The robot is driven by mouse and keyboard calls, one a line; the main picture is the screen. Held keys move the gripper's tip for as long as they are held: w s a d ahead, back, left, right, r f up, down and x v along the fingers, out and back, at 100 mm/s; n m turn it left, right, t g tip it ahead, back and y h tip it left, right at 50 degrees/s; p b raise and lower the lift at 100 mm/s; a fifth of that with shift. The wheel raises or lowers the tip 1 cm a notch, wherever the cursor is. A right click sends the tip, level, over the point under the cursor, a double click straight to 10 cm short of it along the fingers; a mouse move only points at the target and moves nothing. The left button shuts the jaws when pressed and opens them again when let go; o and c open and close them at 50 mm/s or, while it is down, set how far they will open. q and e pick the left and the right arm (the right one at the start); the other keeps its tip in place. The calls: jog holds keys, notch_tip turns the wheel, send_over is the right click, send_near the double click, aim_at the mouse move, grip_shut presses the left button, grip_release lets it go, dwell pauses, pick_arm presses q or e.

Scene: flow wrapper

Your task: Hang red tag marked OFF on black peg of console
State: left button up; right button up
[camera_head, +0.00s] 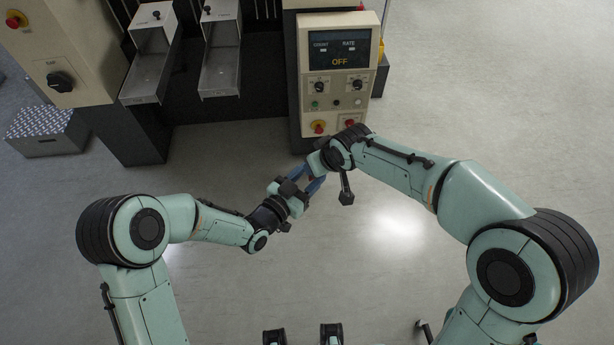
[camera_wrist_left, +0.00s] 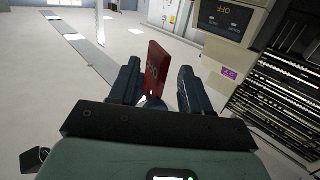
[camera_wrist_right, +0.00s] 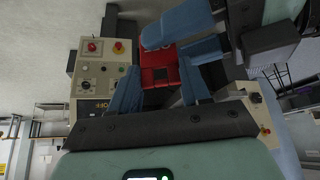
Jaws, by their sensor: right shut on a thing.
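The red tag (camera_wrist_right: 160,66) is held between the fingers of my right gripper (camera_wrist_right: 157,80) in the right wrist view. In the left wrist view the tag (camera_wrist_left: 157,68) stands tilted between the two separated fingers of my left gripper (camera_wrist_left: 157,82), with a gap on each side. Faint marking shows on it, too blurred to read surely. In the head view my left gripper (camera_head: 314,184) and right gripper (camera_head: 313,168) meet just in front of the console (camera_head: 338,75); the tag is mostly hidden there.
The console carries a screen reading OFF (camera_head: 340,61), knobs, and a red button on yellow (camera_head: 318,127). Two metal chutes (camera_head: 150,65) stand to its left, with a cabinet (camera_head: 60,50) beyond. The floor (camera_head: 230,310) before the console is clear.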

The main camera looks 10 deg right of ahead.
pick_arm(q)
grip_shut()
pick_arm(e)
jog(key=o, duration=1.1)
